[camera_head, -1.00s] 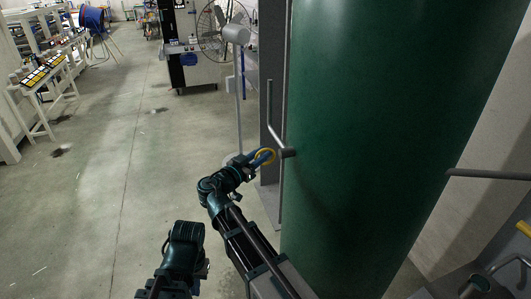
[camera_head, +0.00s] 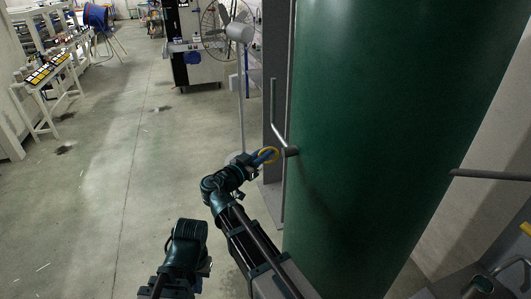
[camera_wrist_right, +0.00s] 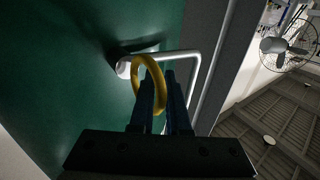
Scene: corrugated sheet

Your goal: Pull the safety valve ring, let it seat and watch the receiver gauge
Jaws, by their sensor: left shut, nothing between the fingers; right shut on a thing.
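The yellow safety valve ring (camera_head: 269,151) is beside the green receiver tank (camera_head: 385,130), near a grey bent pipe (camera_head: 276,125) on the tank's left side. My right gripper (camera_head: 263,157) is shut on the ring. In the right wrist view, the ring (camera_wrist_right: 137,72) stands at the fingers of my right gripper (camera_wrist_right: 161,88), in front of the pipe's pale end (camera_wrist_right: 124,68). My left gripper (camera_head: 204,268) is low in the head view, shut and empty, away from the tank. I see no gauge face in either view.
A grey pipe (camera_head: 490,175) juts from the tank's right side. A pedestal fan (camera_head: 240,34) and a dark cabinet (camera_head: 198,60) stand behind. A bench (camera_head: 45,85) is at the far left. The concrete floor (camera_head: 110,190) at left is clear.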

